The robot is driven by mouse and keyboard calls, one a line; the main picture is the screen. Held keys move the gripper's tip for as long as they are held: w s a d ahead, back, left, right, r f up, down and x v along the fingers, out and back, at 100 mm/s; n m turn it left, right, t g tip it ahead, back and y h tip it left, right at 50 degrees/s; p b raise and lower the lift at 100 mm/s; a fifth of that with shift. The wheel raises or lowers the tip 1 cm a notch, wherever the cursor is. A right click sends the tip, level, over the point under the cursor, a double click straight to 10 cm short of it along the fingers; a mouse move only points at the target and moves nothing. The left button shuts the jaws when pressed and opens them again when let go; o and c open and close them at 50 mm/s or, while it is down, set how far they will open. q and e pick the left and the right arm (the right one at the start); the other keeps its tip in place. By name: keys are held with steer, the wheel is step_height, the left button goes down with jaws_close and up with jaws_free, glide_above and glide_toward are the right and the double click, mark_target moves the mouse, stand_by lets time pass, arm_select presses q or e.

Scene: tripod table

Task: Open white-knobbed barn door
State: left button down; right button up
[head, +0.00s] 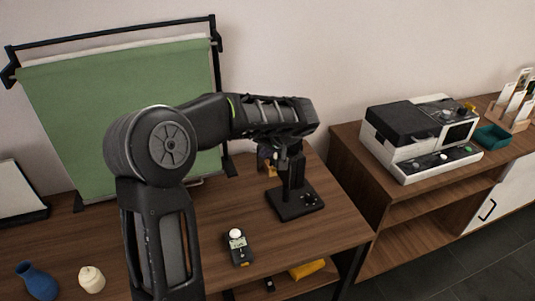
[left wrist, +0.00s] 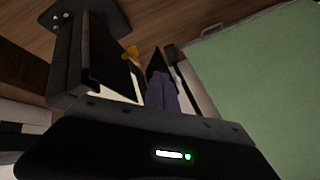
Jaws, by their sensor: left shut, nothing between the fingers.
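A black lamp-like fixture stands upright on a flat black base (head: 297,204) with small buttons, on the wooden table. Its upper part is mostly hidden behind my left arm in the head view. In the left wrist view a black flat panel (left wrist: 85,55), which looks like one of its flaps, rises close by, with a small yellow-orange knob (left wrist: 130,52) beyond. I cannot make out a white knob. My left gripper (head: 288,150) is over the fixture's top, shut and empty; whether it touches a flap I cannot tell. My right gripper is out of view.
A green backdrop (head: 90,120) on a black frame stands behind. A small meter with a white dome (head: 238,246) lies in front of the fixture. A blue vase (head: 38,281) and a cream jar (head: 91,279) are at front left. A grey-white machine (head: 420,140) sits on the right cabinet.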

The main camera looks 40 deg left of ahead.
mark_target(254, 151)
arm_select(q)
steer(key=a+m+b, duration=0.1)
steer(key=s+m+t+h+b, duration=0.1)
steer(key=shift+a+m+t, duration=0.3)
steer(key=shift+a+m, duration=0.1)
steer(key=shift+s+a+r+m+t+h+p, duration=0.2)
steer(key=shift+a+m+t+h+p, duration=0.3)
steer(key=shift+m, duration=0.4)
steer(key=shift+w+a+f+m+t+h+p, duration=0.1)
steer(key=shift+a+m+t+h+p, duration=0.1)
steer(key=shift+a+m, duration=0.5)
steer(key=shift+a+f+m+t+h+p, duration=0.1)
steer(key=shift+a+m+h+p, duration=0.15)
steer(key=shift+a, duration=0.8)
steer(key=shift+w, duration=0.1)
